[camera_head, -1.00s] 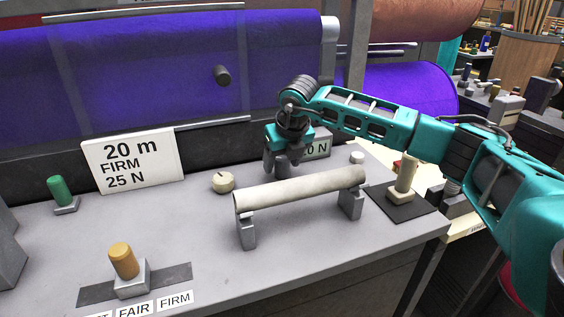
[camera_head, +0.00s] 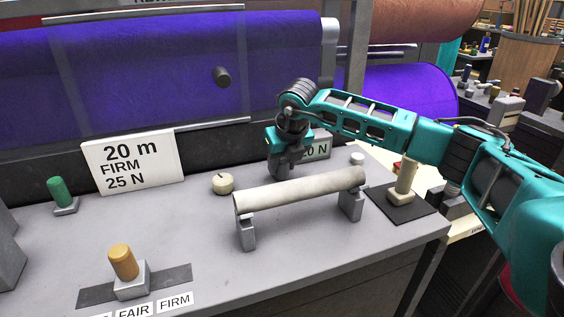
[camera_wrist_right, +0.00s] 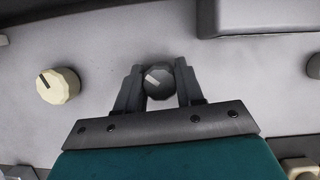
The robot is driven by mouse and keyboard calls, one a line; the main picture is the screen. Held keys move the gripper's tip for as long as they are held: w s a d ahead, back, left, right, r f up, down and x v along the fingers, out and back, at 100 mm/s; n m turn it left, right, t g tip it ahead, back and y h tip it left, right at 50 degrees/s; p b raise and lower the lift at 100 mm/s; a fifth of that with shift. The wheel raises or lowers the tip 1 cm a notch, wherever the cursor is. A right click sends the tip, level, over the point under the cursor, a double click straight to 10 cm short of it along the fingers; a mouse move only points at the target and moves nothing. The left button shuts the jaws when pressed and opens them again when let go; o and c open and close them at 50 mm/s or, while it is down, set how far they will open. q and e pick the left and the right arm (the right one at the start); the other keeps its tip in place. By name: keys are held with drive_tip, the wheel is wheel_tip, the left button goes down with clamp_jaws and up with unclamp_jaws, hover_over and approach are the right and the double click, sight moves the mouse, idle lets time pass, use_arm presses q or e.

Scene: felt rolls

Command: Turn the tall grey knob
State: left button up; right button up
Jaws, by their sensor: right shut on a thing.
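The tall grey knob (camera_wrist_right: 158,82), round and dark with a pale pointer line on top, shows in the right wrist view between the two fingers of my right gripper (camera_wrist_right: 158,88). The fingers are closed on its sides. The pointer line slants toward the upper left. In the head view my right gripper (camera_head: 284,172) points down at the bench behind the beige roll, and its fingers hide the knob. My left gripper is not in view.
A cream knob (camera_head: 223,184) stands left of my right gripper. The beige roll (camera_head: 300,189) lies on two grey supports just in front. A "20 m FIRM 25 N" sign (camera_head: 133,161), a green-topped lever (camera_head: 59,190) and an orange-topped lever (camera_head: 123,262) are further left.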

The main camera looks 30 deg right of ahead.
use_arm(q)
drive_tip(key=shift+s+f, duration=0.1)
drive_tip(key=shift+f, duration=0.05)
use_arm(e)
drive_tip(key=shift+m+h, duration=0.8)
drive_tip(key=shift+m, duration=1.2)
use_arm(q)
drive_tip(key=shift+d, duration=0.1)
use_arm(e)
drive_tip(key=o, duration=1)
drive_tip(key=shift+o, duration=0.2)
use_arm(q)
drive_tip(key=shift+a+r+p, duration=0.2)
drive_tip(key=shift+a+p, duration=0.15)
drive_tip(key=shift+p, duration=0.1)
use_arm(e)
drive_tip(key=v, duration=1.3)
drive_tip(key=shift+w, duration=0.25)
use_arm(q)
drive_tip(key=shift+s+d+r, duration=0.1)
use_arm(e)
drive_tip(key=shift+g, duration=0.3)
